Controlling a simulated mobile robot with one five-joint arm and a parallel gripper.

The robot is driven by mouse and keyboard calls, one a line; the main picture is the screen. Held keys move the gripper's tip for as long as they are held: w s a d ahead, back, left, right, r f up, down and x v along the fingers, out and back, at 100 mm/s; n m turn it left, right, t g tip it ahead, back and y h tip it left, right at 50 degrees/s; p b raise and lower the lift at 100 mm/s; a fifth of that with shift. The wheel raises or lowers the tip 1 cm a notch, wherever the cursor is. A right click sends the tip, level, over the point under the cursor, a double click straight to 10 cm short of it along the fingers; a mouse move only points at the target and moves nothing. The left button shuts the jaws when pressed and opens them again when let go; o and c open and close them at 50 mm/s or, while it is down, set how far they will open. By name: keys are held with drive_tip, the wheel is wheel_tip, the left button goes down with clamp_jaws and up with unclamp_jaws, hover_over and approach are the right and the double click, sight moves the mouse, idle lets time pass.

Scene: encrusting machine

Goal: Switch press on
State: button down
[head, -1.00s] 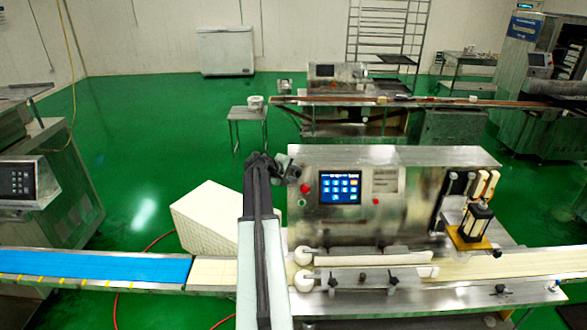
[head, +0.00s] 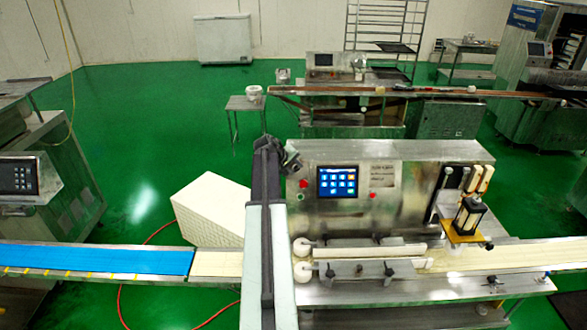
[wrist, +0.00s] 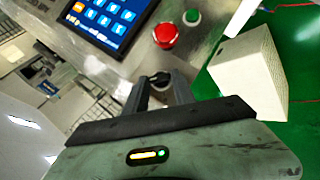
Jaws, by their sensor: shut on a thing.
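The press is a steel machine (head: 400,212) with a lit touch screen (head: 338,181) on its front. The screen also shows in the wrist view (wrist: 105,22). A red button (wrist: 166,35) and a green button (wrist: 192,17) sit beside the screen. My gripper (wrist: 160,82) is at the panel near the red button, and its fingers are closed around a small dark knob (wrist: 161,77). The fingers partly hide the knob, so its turn position cannot be told. In the head view my gripper (head: 291,163) is at the panel's upper left corner, just above the red button (head: 303,183).
A conveyor with a blue belt (head: 95,260) runs in from the left. A white box (head: 212,208) stands on the green floor left of the machine. A red hose (head: 130,285) lies on the floor. A yellow-based fixture (head: 467,235) stands at the machine's right end.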

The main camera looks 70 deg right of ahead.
drive_tip(key=shift+s+f, duration=0.1)
drive_tip(key=shift+s, duration=0.05)
drive_tip(key=c, duration=1.3)
unclamp_jaws()
drive_tip(key=shift+d, duration=0.1)
drive_tip(key=p+v, duration=0.5)
drive_tip(key=v, duration=0.3)
drive_tip(key=shift+p, duration=0.35)
